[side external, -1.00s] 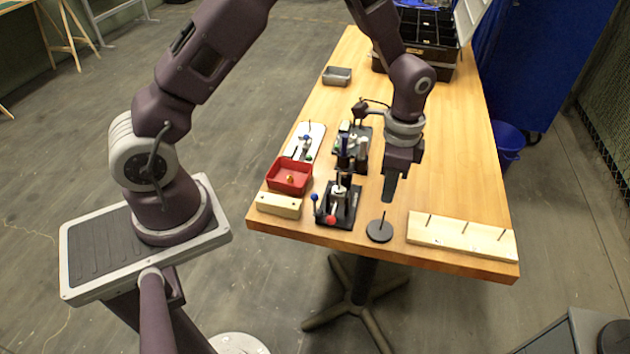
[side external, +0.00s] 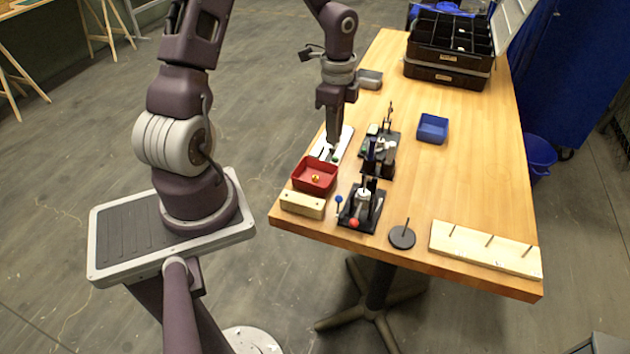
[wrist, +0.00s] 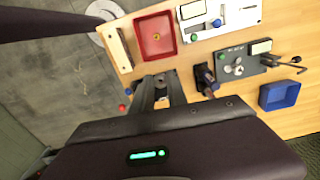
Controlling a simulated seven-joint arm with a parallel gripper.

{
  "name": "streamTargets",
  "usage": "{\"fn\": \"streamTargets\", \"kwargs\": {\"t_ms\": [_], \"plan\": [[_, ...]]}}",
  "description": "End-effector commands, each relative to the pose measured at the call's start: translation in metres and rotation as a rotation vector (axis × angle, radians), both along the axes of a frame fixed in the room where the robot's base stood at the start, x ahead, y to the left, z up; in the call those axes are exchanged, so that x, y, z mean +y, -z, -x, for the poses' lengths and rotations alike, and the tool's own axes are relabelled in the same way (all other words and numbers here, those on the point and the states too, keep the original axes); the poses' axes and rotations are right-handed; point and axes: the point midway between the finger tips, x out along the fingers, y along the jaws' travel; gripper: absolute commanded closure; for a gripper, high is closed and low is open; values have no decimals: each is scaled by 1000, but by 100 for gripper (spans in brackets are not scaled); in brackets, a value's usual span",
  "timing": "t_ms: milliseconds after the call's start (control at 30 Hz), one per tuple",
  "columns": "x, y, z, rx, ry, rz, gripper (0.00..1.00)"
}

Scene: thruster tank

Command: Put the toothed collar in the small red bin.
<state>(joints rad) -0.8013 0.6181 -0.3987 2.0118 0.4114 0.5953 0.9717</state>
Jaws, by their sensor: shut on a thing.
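The small red bin (side external: 303,185) stands near the table's front left edge; it also shows in the wrist view (wrist: 139,38). A small gold-coloured piece (side external: 316,179) lies inside it. My gripper (side external: 333,140) points down just behind the bin, over the white fixture board in the side view. In the wrist view my gripper's fingers (wrist: 158,82) are close together on a small dark thing, mostly hidden between them. I cannot make out teeth on it, so I cannot tell if it is the toothed collar.
A light wooden block (side external: 302,204) sits before the bin. Black fixtures (side external: 360,208) with levers stand to its right. A disc with a peg (side external: 402,238), a pegged wooden board (side external: 485,249) and a blue bin (side external: 432,128) lie further right. The table's right side is mostly clear.

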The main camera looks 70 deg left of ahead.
Motion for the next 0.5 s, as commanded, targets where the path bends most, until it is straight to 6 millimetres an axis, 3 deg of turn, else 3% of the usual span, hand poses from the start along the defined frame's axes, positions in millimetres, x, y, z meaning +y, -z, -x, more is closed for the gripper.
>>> {"fn": "streamTargets", "kwargs": {"t_ms": [133, 500], "plan": [[21, 0, 16, -5, 9, -2, 100], [17, 66, 14, -1, 11, 0, 100]]}}
